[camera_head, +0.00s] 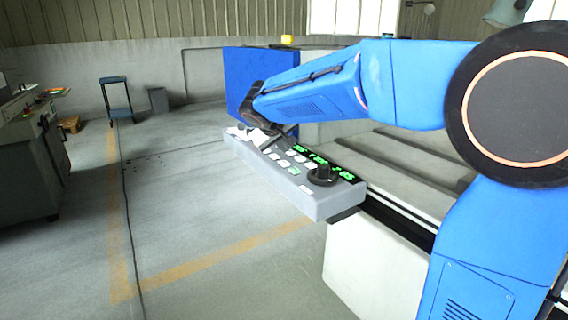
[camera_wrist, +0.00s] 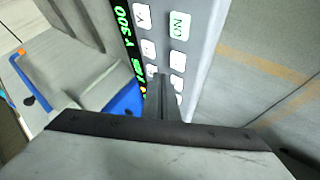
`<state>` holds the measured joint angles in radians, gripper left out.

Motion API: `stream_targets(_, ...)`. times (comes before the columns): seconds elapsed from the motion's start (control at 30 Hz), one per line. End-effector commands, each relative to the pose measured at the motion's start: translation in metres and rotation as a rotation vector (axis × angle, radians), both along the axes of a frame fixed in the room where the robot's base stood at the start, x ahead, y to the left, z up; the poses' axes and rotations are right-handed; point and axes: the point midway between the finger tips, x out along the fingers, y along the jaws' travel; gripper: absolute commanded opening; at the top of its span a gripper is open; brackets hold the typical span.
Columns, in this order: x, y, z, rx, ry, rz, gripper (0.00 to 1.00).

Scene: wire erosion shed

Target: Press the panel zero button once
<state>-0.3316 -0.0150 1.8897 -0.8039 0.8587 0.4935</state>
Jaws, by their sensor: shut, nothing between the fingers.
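The grey control panel (camera_head: 285,197) carries rows of white buttons, green-lit readouts and a black knob (camera_head: 321,175). In the wrist view, the panel (camera_wrist: 205,20) shows a green readout (camera_wrist: 127,30), a greenish "ON" button (camera_wrist: 180,25), a button marked "Y" (camera_wrist: 142,17) and several more below them. My gripper (camera_wrist: 160,82) is shut and empty, its tips over the button rows. It hides part of the lower buttons, and I cannot tell whether it touches one. In the head view my gripper (camera_head: 268,143) is over the panel's far half. I cannot make out which button is the zero button.
A pale machine bed (camera_head: 400,165) lies right of the panel, and a blue box-like part (camera_head: 245,70) stands behind my arm. A grey machine (camera_head: 30,140) and a blue trolley (camera_head: 116,95) stand at left. The floor (camera_head: 190,190) left of the panel is clear.

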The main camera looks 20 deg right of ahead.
Motion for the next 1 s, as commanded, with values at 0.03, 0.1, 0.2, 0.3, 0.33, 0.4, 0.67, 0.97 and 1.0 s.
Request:
stream_targets(0.03, 0.000, 0.000, -0.004, -0.001, 0.001, 0.000, 0.00)
stream_targets(0.1, 0.000, 0.000, -0.009, -0.001, 0.000, 0.001, 0.00)
stream_targets(0.2, 0.000, 0.000, -0.013, -0.001, 0.000, 0.001, 0.00)
stream_targets(0.3, 0.000, 0.000, -0.014, -0.001, 0.000, 0.001, 0.00)
stream_targets(0.33, 0.000, 0.000, -0.015, -0.001, 0.000, 0.001, 0.00)
stream_targets(0.4, 0.000, 0.000, -0.015, 0.000, 0.000, 0.000, 0.00)
stream_targets(0.67, 0.000, 0.000, -0.015, 0.000, 0.000, 0.000, 0.00)
stream_targets(0.97, 0.000, 0.000, -0.015, 0.000, 0.000, 0.000, 0.00)
stream_targets(1.0, 0.000, 0.000, -0.014, 0.000, 0.000, 0.000, 0.00)
